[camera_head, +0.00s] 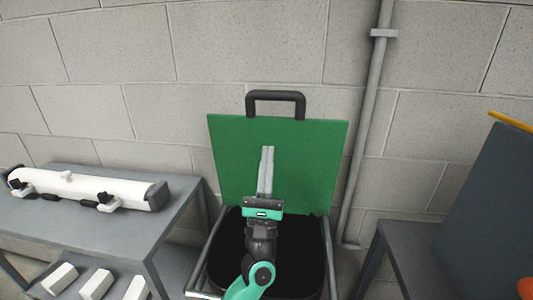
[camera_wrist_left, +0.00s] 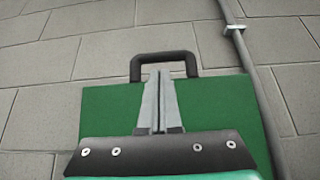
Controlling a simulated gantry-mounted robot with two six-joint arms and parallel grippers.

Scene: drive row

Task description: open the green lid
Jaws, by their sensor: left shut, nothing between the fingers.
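The green lid (camera_head: 230,150) stands raised, nearly upright, at the back of a dark bin (camera_head: 312,255), in front of the block wall. Its black handle (camera_head: 275,97) is at the top edge. My left gripper (camera_head: 267,150) is shut and empty, in front of the lid's inner face and below the handle. I cannot tell whether the fingertips touch the lid. In the left wrist view the shut fingers (camera_wrist_left: 159,75) overlap the green lid (camera_wrist_left: 105,115), with the tips just below the handle (camera_wrist_left: 165,57). My right gripper is not in view.
A grey table (camera_head: 60,222) on the left carries a white tube with clamps (camera_head: 85,188), and white blocks (camera_head: 95,284) lie on a lower shelf. A grey pipe (camera_head: 368,110) runs down the wall. A dark panel (camera_head: 490,210) and grey table (camera_head: 405,245) stand on the right.

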